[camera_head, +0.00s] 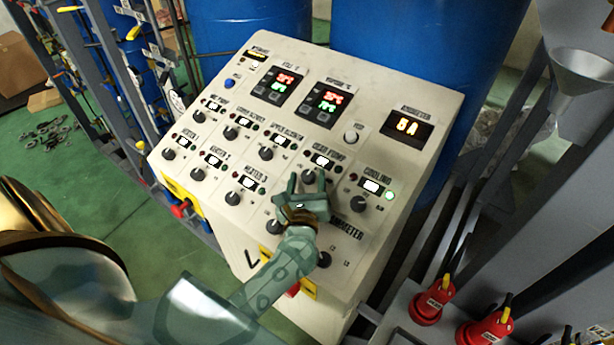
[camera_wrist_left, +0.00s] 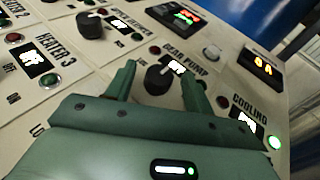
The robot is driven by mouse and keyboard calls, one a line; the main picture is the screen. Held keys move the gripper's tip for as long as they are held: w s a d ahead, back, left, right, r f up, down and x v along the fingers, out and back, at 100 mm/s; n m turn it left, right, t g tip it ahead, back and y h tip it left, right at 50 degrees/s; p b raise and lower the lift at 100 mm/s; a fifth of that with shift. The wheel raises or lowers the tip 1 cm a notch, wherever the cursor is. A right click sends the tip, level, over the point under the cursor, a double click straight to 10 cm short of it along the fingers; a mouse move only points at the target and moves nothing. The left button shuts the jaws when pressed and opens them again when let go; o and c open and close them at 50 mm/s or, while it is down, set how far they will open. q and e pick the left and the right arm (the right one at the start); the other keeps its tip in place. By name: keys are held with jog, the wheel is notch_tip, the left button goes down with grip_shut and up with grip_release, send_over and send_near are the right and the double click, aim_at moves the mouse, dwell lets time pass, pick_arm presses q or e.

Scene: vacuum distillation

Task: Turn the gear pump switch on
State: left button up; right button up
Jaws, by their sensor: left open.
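The gear pump switch is a black rotary knob (camera_head: 308,177) under the GEAR PUMP label on the sloped white control panel (camera_head: 258,215). My left gripper (camera_head: 307,184) is open at this knob, with a finger on each side. A red lamp (camera_wrist_left: 222,102) and a small lit display (camera_wrist_left: 176,67) are by the knob. My right gripper is not in view.
Neighbouring black knobs are close by: cooling (camera_head: 358,203), with a bright green lamp (camera_head: 390,195), and heater 3 (camera_head: 232,198). An ammeter display (camera_head: 407,126) is at the panel's upper right. Blue drums (camera_head: 420,50) stand behind. Red-capped valves (camera_head: 432,302) are at lower right.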

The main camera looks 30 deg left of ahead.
pick_arm(q)
jog(key=shift+w+a, duration=0.1)
jog(key=c, duration=1)
